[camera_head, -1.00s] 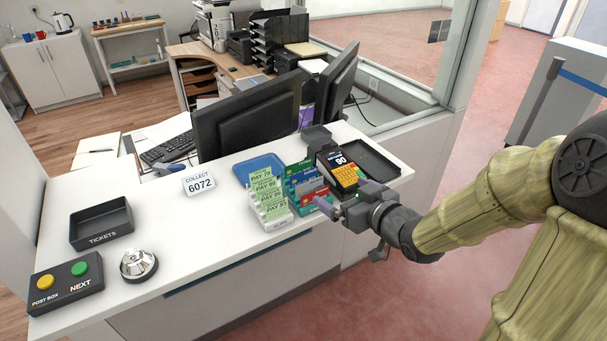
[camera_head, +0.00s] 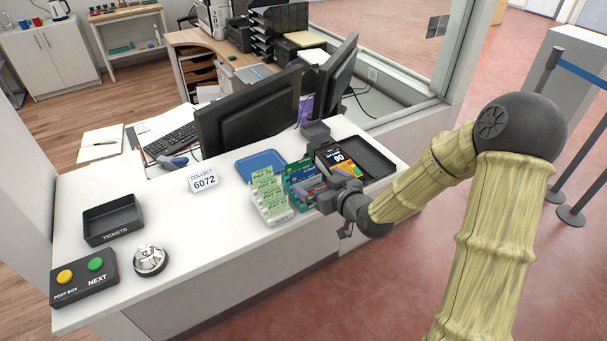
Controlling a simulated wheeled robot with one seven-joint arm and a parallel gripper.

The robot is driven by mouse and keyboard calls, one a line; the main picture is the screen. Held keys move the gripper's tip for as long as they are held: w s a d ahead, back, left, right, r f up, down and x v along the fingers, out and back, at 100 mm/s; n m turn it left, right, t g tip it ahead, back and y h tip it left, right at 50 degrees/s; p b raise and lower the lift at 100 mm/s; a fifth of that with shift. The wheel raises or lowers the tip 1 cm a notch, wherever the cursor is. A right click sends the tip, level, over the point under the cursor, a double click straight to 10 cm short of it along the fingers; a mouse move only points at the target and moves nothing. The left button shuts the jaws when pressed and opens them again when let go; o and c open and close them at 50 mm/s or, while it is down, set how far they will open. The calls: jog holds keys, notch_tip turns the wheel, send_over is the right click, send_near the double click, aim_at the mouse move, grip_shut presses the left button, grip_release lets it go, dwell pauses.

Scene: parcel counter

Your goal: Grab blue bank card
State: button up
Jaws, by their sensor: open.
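A small card rack (camera_head: 302,192) stands on the white counter, left of the card terminal. It holds several cards in tiers, with a green one at the back. The blue bank card (camera_head: 303,178) appears to sit in the middle tiers, but it is small and partly covered. My gripper (camera_head: 329,183) is open at the right front of the rack, its fingers pointing toward the cards. Its fingers overlap the rack in the picture, and I cannot tell whether they touch a card. The lower right of the rack is hidden behind the gripper.
The card terminal (camera_head: 338,160) and a black tray (camera_head: 376,160) are close behind my gripper. A holder with green pay slips (camera_head: 277,217) stands just left of the rack. A blue tray (camera_head: 260,165) lies behind it. The counter's left middle (camera_head: 200,235) is clear.

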aim_at(304, 172)
jog(key=shift+x, duration=1.2)
jog(key=shift+w, duration=0.1)
jog(key=shift+f+p+x, duration=0.1)
jog(key=shift+p+x, duration=0.5)
jog(key=shift+x, duration=0.65)
jog(key=shift+f+p+x, duration=0.15)
jog(key=shift+p+x, duration=0.4)
jog(key=shift+x, duration=0.75)
jog(key=shift+d, duration=0.1)
jog(key=c, duration=1)
